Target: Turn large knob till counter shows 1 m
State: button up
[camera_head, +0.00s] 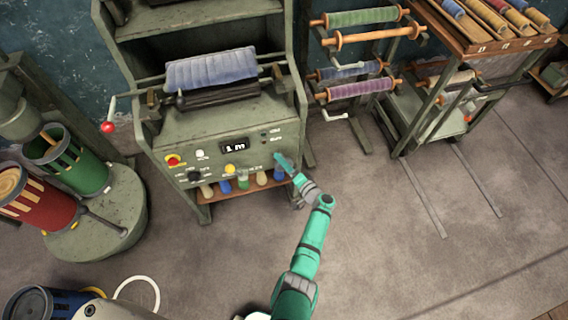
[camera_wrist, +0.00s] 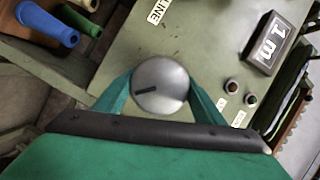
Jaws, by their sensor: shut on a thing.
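The large knob (camera_wrist: 172,78) is a round grey metal disc with a dark pointer mark, on the front panel of the green machine (camera_head: 215,125). My gripper (camera_wrist: 159,90) is shut on the knob, with one teal finger on each side of it. In the head view my gripper (camera_head: 281,160) is at the right part of the panel and hides the knob. The counter (camera_wrist: 269,43) is a dark box reading "1 m" in white in the wrist view. It also shows in the head view (camera_head: 234,147).
A shelf of coloured spools (camera_head: 225,187) sits below. A red-ended crank (camera_head: 108,127) sticks out left.

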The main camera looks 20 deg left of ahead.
jog(key=o, duration=1.1)
jog(key=shift+c, duration=0.2)
jog(key=v, duration=1.1)
jog(key=shift+w, duration=0.1)
